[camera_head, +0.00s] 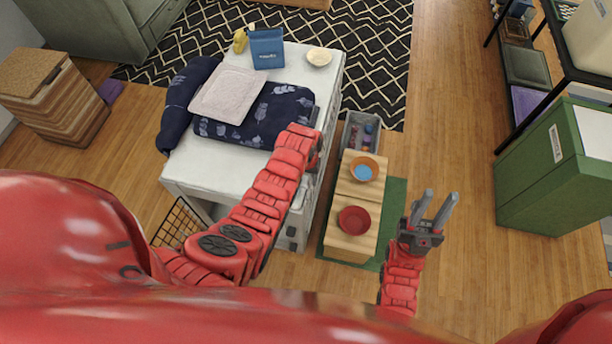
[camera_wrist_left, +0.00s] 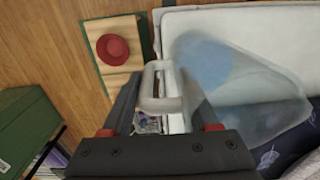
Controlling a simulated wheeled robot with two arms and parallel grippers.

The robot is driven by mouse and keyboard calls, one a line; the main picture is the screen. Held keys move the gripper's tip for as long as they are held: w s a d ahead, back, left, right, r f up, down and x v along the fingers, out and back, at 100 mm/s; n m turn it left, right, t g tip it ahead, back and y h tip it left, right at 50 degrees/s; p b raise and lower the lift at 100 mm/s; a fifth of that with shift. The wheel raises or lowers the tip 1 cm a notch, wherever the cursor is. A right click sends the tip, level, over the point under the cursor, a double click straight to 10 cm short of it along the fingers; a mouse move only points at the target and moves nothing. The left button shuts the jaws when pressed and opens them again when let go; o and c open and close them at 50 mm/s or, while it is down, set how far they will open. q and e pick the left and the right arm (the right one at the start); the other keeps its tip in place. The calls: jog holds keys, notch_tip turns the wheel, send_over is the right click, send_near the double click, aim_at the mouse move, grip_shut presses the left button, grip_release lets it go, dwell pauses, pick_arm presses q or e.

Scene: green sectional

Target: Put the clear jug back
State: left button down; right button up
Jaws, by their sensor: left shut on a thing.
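The clear jug (camera_wrist_left: 245,85) is see-through and shows large in the left wrist view, its body to the right and its pale handle (camera_wrist_left: 157,88) between my fingers. My left gripper (camera_wrist_left: 160,95) is shut on the jug's handle. In the head view my left gripper (camera_head: 308,132) is over the right edge of the white cabinet top (camera_head: 205,165); I cannot make out the jug there. My right gripper (camera_head: 432,210) is open and empty, over the floor to the right of the wooden benches.
On the cabinet lie a dark blue patterned cloth (camera_head: 280,115), a pale folded piece (camera_head: 228,93), a blue box (camera_head: 266,48) and a small cream bowl (camera_head: 319,57). Wooden benches carry an orange bowl (camera_head: 374,163) and a red bowl (camera_head: 353,220). A green cabinet (camera_head: 540,165) stands at right.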

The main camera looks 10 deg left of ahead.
pick_arm(q)
jog(key=shift+f, duration=0.15)
jog(key=shift+c, duration=0.8)
grip_release()
jog(key=shift+r, duration=0.2)
